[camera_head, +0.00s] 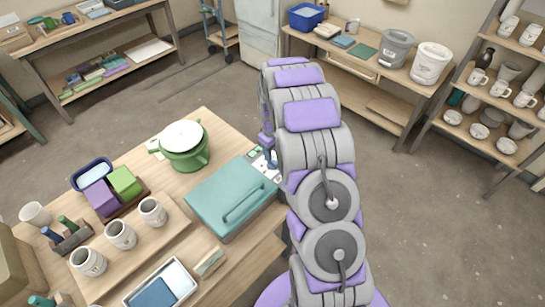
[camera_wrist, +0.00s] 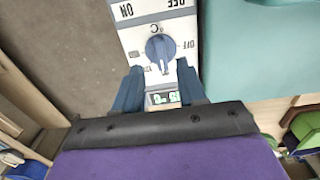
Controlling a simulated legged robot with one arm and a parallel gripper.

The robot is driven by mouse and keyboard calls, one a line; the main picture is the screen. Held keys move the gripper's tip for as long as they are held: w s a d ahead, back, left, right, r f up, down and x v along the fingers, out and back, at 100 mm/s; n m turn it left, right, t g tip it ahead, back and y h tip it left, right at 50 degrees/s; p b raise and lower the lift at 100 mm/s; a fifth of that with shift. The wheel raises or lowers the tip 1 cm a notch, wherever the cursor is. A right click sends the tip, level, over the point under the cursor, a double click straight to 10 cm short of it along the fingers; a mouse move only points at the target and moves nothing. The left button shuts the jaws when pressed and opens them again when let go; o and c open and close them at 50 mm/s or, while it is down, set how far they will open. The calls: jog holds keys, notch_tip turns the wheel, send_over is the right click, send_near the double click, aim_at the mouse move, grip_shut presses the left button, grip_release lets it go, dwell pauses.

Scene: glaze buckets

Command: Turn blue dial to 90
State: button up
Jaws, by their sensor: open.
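The blue dial (camera_wrist: 158,47) is a round knob on a white control panel (camera_wrist: 130,40) in the wrist view, with a °C mark beside it. ON and OFF labels appear upside down at the panel's top. A small display (camera_wrist: 163,98) shows green digits too small to read surely. My gripper (camera_wrist: 159,72) is open, its two dark blue fingers spread on either side of the panel, tips just below the dial and apart from it. In the head view the panel (camera_head: 262,160) sits at the right side of a teal lidded box (camera_head: 225,195), partly hidden by my arm.
On the same wooden table (camera_head: 205,126) stand a green pot (camera_head: 185,148), several mugs (camera_head: 121,234), purple and green blocks (camera_head: 124,181) and a blue-lined tray (camera_head: 165,282). Shelves with buckets and mugs line the walls. The floor (camera_head: 440,215) at right is clear.

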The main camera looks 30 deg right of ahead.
aim_at(273, 161)
notch_tip(273, 161, up, 13)
jog(key=p, duration=0.1)
jog(key=shift+r, duration=0.1)
dwell(0.6)
jog(key=s+a+r+m+b, duration=0.1)
jog(key=s+a+r, duration=0.3)
jog(key=s, duration=0.5)
jog(key=s+a+r+m+g, duration=0.1)
jog(key=s+a+r, duration=0.3)
jog(key=s, duration=0.5)
jog(key=s+a+r+m+b, duration=0.1)
jog(key=s+a+r, duration=0.1)
jog(key=s+a, duration=0.55)
jog(key=s+f+m, duration=0.1)
jog(key=s, duration=1.3)
jog(key=shift+s+a+g+b, duration=0.3)
jog(key=shift+a+g+b, duration=0.05)
jog(key=shift+g+b, duration=0.05)
jog(key=shift+f, duration=0.1)
